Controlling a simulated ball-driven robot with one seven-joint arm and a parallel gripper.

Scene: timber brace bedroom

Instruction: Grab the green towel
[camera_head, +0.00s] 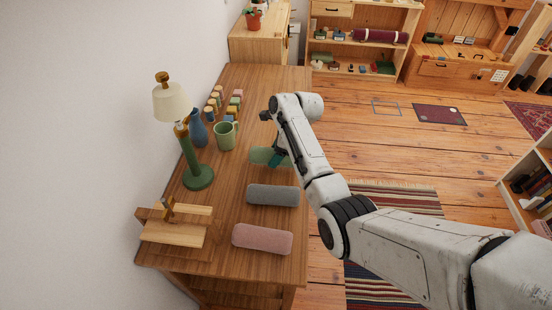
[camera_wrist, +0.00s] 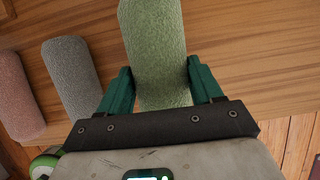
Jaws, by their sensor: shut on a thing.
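The green towel (camera_wrist: 153,40) is a rolled, fuzzy light-green cylinder. In the wrist view it lies between the two dark green fingers of my gripper (camera_wrist: 162,88), which are shut on it. In the head view, the towel (camera_head: 262,156) shows on the wooden desk beyond the grey towel, partly hidden by my gripper (camera_head: 277,155) and arm. I cannot tell whether it is lifted off the desk.
A grey towel (camera_head: 273,195) and a pink towel (camera_head: 262,239) lie nearer on the desk (camera_head: 235,268). A green mug (camera_head: 225,136), blue vase (camera_head: 198,130) and lamp (camera_head: 199,176) stand to the left. A wooden stand (camera_head: 175,233) is at the near left.

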